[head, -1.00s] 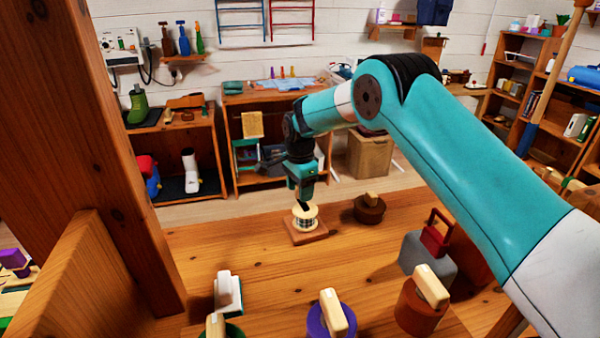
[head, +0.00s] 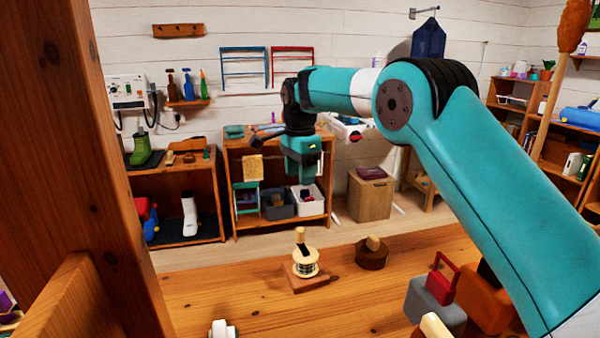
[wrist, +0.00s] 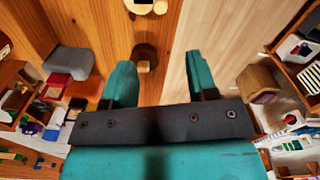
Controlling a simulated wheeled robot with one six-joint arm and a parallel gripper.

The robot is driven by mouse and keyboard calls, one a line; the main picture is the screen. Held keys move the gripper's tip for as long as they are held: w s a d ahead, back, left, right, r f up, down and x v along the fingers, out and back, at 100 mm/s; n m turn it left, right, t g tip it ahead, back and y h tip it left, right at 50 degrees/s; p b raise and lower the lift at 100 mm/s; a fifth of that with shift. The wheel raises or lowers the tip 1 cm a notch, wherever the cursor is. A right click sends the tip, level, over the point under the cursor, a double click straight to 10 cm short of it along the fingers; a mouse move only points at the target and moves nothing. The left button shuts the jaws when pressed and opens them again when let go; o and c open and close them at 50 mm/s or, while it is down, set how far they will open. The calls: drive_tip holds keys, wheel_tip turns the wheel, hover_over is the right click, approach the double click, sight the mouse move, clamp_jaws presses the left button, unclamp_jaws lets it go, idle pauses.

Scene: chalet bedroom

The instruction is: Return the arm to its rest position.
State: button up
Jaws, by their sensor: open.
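My teal arm reaches in from the right in the head view, bent at a high elbow. My gripper (head: 302,178) hangs pointing down above and behind the far edge of the wooden table (head: 220,300). In the wrist view my gripper (wrist: 158,85) shows two teal fingers spread wide apart with nothing between them. A small lidded jar with a wooden knob (head: 304,260) stands on a square wooden base on the table, below my gripper and apart from it. A round brown wooden piece with a knob (head: 372,252) sits to its right.
A wooden post (head: 125,150) rises at the left. Shelves (head: 280,180) with bins stand beyond the table, across a strip of floor. A cardboard-coloured box (head: 370,195) is beside them.

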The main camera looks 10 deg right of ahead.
drive_tip(key=s+a+r+n+y, duration=0.1)
drive_tip(key=s+r+n, duration=0.2)
drive_tip(key=s+n, duration=0.45)
drive_tip(key=s+r+n+y, duration=0.1)
drive_tip(key=s+r+n, duration=0.25)
drive_tip(key=s, duration=0.75)
drive_tip(key=s+f+n+y, duration=0.1)
drive_tip(key=s+n, duration=0.4)
drive_tip(key=s, duration=0.6)
drive_tip(key=s+f+n+y, duration=0.1)
drive_tip(key=s+f+n, duration=0.2)
drive_tip(key=s, duration=0.8)
drive_tip(key=a+n, duration=0.1)
drive_tip(key=n, duration=0.1)
drive_tip(key=shift+s+f+n, duration=0.3)
drive_tip(key=shift+f+n, duration=0.05)
drive_tip(key=shift+n, duration=0.05)
